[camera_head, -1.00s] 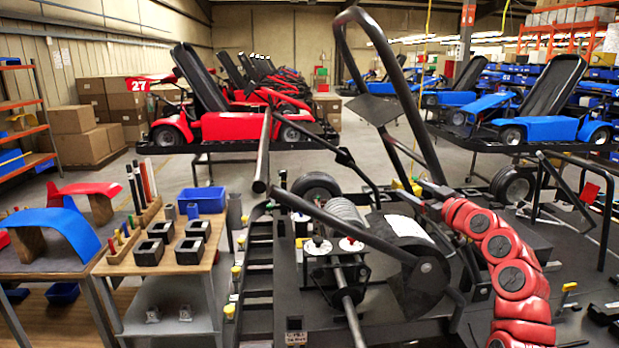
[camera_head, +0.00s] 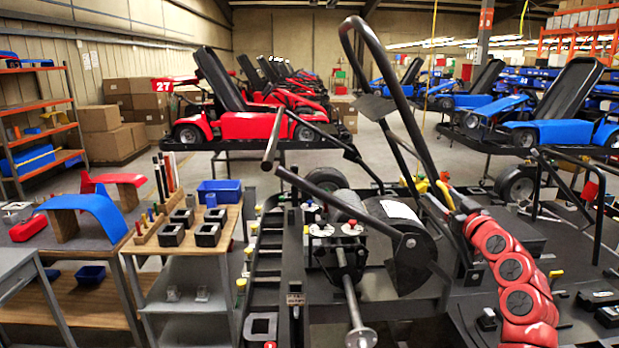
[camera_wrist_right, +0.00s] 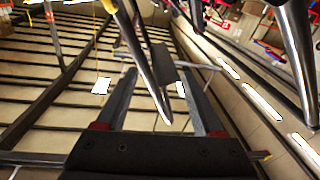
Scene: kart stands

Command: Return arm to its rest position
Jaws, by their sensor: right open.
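My right arm (camera_head: 515,268), made of red rounded links, reaches in from the bottom right over the dark kart frame (camera_head: 440,318). My right gripper (camera_head: 428,190) is at its far end, small and partly lost among the dark bars behind the kart's drum. In the right wrist view my right gripper (camera_wrist_right: 160,78) shows two dark fingers well apart, open. A metal bar (camera_wrist_right: 140,60) crosses the picture in front of the fingers; I see nothing gripped. My left gripper is not in view.
A tall black bent bar (camera_head: 395,95) rises close to my right gripper. A black drum (camera_head: 405,240) sits in the frame. A wooden-topped table (camera_head: 215,238) with black blocks and a blue bin (camera_head: 219,191) stands left. Red (camera_head: 250,125) and blue (camera_head: 560,130) karts stand behind.

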